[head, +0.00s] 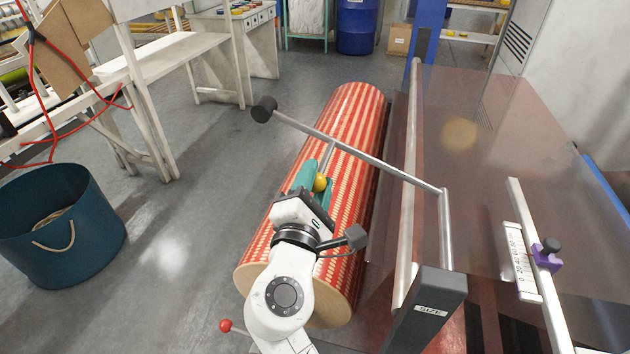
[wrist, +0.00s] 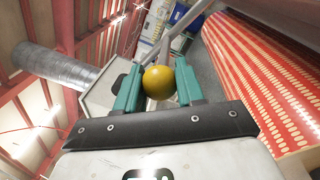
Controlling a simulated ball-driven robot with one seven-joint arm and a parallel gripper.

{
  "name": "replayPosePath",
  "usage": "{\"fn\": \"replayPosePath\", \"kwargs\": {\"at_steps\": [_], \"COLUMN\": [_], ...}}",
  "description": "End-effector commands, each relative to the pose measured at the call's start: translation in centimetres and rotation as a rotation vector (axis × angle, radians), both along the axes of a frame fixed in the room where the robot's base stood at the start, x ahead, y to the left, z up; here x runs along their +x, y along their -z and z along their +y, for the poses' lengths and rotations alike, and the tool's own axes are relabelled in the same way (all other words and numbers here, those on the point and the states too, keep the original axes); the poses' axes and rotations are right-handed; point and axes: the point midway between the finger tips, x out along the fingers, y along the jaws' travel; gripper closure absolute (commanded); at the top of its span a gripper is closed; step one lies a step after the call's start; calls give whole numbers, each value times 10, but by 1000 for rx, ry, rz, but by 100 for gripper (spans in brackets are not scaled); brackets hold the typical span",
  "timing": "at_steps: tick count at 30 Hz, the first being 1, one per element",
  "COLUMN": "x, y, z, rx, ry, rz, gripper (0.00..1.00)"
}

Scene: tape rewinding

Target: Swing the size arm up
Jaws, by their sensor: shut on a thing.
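A short stem leads from the bar to a yellow ball knob (head: 320,182). My gripper (head: 318,177), with green fingers, is shut on this knob above the roll. In the wrist view the knob (wrist: 158,82) sits between the two fingers.
The red and cream roll (head: 345,110) lies under the arm, and it also shows in the wrist view (wrist: 265,85). A brown tinted panel (head: 470,130) and a ruler (head: 521,262) with a purple clamp (head: 547,255) are on the right. A blue bin (head: 60,225) stands left.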

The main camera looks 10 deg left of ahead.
Motion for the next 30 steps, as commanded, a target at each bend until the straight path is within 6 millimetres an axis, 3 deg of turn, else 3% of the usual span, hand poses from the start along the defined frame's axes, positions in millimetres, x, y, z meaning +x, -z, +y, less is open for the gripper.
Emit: {"fn": "replayPosePath", "kwargs": {"at_steps": [8,17,20,30], "x": [0,-3,-14,-77], "y": [-4,-2,0,6], "z": [1,0,1,0], "rx": [2,1,1,3], "ry": [-3,-1,-3,-4], "rz": [-8,-5,-4,-4], "gripper": [38,38,38,38]}}
